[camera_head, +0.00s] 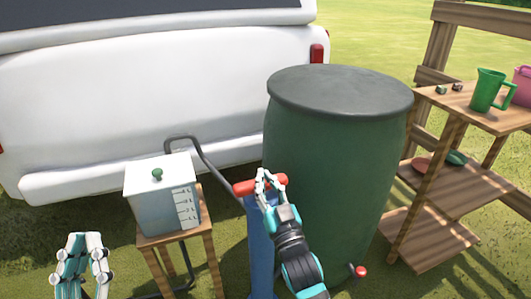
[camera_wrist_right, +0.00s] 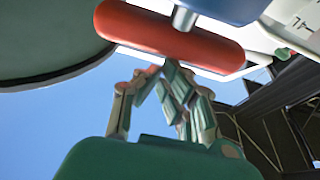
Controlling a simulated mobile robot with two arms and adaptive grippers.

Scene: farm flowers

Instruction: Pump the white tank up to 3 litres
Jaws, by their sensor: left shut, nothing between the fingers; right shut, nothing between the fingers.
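The white tank (camera_head: 145,216) stands on a small wooden stool, with a green knob on its lid and a litre scale on its right side. I cannot make out the liquid level. A blue pump (camera_head: 261,245) with a red crossbar handle (camera_head: 244,188) stands right of it. My right gripper (camera_head: 265,176) is shut and empty at the handle. In the right wrist view, the handle (camera_wrist_right: 135,28) lies just beyond the shut fingertips (camera_wrist_right: 163,72); I cannot tell whether they touch it. My left gripper (camera_head: 83,240) is shut and empty, low at the left, apart from the tank.
A large green barrel (camera_head: 325,165) with a red-handled tap (camera_head: 360,271) stands close right of the pump. A dark hose (camera_head: 205,155) runs from the tank toward the pump. A white vehicle is behind. A wooden shelf (camera_head: 440,245) with a green jug (camera_head: 487,90) is at right.

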